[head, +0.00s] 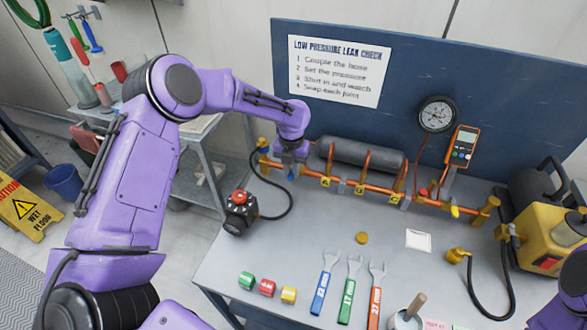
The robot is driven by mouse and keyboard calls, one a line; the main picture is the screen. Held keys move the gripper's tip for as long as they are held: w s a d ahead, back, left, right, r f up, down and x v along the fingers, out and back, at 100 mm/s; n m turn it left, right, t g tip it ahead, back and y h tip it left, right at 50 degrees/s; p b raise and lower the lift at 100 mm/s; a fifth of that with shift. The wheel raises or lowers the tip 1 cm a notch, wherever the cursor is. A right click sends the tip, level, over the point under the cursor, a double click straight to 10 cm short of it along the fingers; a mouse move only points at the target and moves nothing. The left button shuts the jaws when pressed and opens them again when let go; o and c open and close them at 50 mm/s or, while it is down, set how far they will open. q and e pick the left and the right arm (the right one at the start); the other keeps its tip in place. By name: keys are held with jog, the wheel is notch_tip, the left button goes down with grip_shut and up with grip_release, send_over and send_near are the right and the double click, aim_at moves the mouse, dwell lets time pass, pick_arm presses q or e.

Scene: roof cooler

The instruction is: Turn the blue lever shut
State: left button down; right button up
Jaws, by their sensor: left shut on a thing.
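An orange pipe (379,188) with brass fittings runs along the bench at the foot of a blue backboard. My left gripper (291,174) reaches down onto the pipe near its left end. It is shut on the blue lever, which is mostly hidden by the gripper and wrist; I cannot tell the lever's angle. My right gripper is not in view; only a bit of purple arm shows at the lower right edge.
A gauge (437,114) and an orange meter (462,146) stand behind the pipe. A black hose and a red-buttoned box (239,212) lie left of it. Blue, green and orange wrenches (350,289) lie in front. A yellow compressor (552,245) is at right.

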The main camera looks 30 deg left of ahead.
aim_at(291, 173)
pick_arm(q)
jog(key=shift+a, duration=0.1)
dwell(0.5)
jog(key=c, duration=1)
grip_release()
jog(key=shift+c, duration=0.2)
notch_tip(291, 173, up, 11)
jog(key=b, duration=0.2)
jog(key=shift+f, duration=0.2)
